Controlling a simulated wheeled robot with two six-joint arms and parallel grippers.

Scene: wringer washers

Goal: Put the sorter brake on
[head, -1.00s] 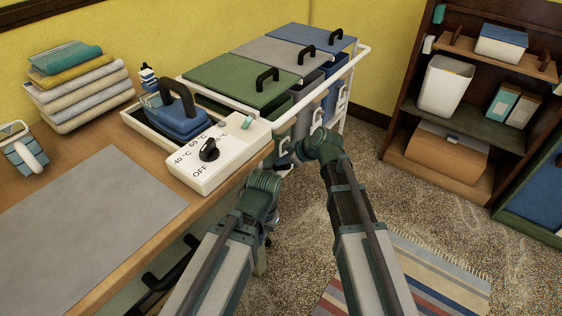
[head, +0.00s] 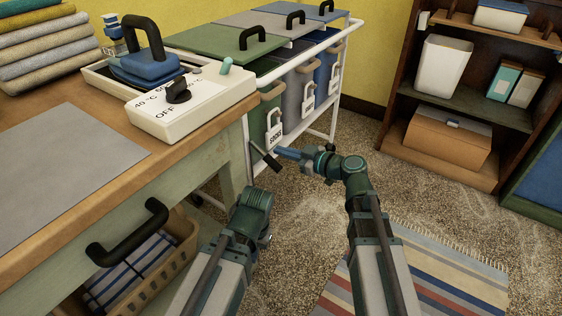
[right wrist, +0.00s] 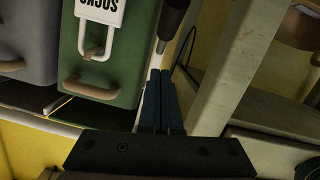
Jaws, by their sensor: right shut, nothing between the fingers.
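The sorter (head: 330,45) is a white-framed cart with green, grey and blue bins under matching lids, standing beyond the bench. A dark-gripped lever (head: 265,157), which looks like its brake, sticks out at the near end below the green bin. In the right wrist view the lever's black grip (right wrist: 173,18) is just beyond the fingertips, slightly to the right. My right gripper (head: 281,152) is shut and empty, close to the lever; I cannot tell whether they touch. Its blue fingers (right wrist: 160,75) also show in the right wrist view. My left gripper is hidden behind its own arm.
The wooden bench (head: 130,170) with a control box (head: 190,105) stands at left, its leg close to the lever. A basket (head: 150,265) sits under it. A shelf unit (head: 455,120) stands at right. Speckled floor and a striped rug (head: 435,270) lie between.

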